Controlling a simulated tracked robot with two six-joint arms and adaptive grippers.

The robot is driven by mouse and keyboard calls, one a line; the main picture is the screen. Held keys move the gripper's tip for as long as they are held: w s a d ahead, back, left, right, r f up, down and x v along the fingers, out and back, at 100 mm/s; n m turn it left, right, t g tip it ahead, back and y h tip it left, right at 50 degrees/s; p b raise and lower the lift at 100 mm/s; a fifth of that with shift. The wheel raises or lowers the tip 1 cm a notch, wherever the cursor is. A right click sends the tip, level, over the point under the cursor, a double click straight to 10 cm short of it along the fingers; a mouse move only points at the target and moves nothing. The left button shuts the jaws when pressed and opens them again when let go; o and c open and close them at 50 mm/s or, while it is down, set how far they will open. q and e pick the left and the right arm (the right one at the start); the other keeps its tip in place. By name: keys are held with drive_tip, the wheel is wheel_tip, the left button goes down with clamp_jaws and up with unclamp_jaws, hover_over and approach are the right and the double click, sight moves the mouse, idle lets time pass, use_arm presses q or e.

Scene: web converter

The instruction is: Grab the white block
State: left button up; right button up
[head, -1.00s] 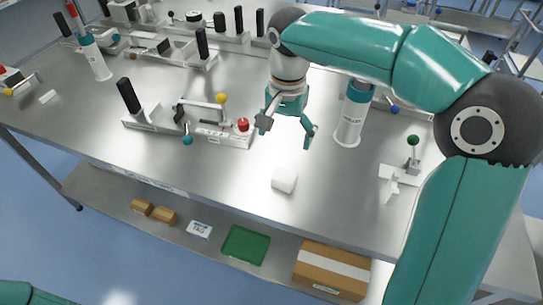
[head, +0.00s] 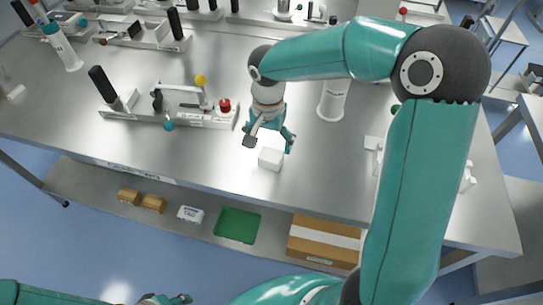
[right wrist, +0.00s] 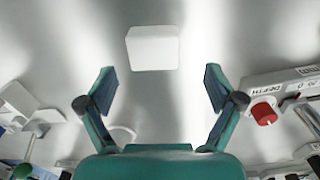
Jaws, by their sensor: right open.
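The white block (head: 271,159) stands on the metal table, near its front edge in the head view. My right gripper (head: 268,143) is open and empty, close above and just behind the block in that view. In the right wrist view the block (right wrist: 152,48) lies ahead of the open fingers (right wrist: 160,88), between their lines and slightly left of the middle. The fingers do not touch it. Part of my left gripper (head: 165,299) shows at the bottom edge of the head view; its jaws are too unclear to judge.
A fixture with a red knob (head: 225,105) and a yellow ball (head: 200,80) stands left of my right gripper. A white cylinder (head: 333,98) stands behind it to the right. The steel table (head: 200,155) is clear around the block. A green tray (head: 238,225) lies on the shelf below.

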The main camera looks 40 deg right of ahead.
sight(270, 154)
drive_tip(key=f, duration=0.2)
drive_tip(key=s+f+p, duration=0.1)
drive_tip(key=f, duration=0.1)
drive_tip(key=shift+f, duration=0.15)
drive_tip(key=shift+w+f, duration=0.15)
drive_tip(key=shift+f, duration=0.15)
drive_tip(key=shift+r, duration=0.1)
drive_tip(key=c, duration=1.3)
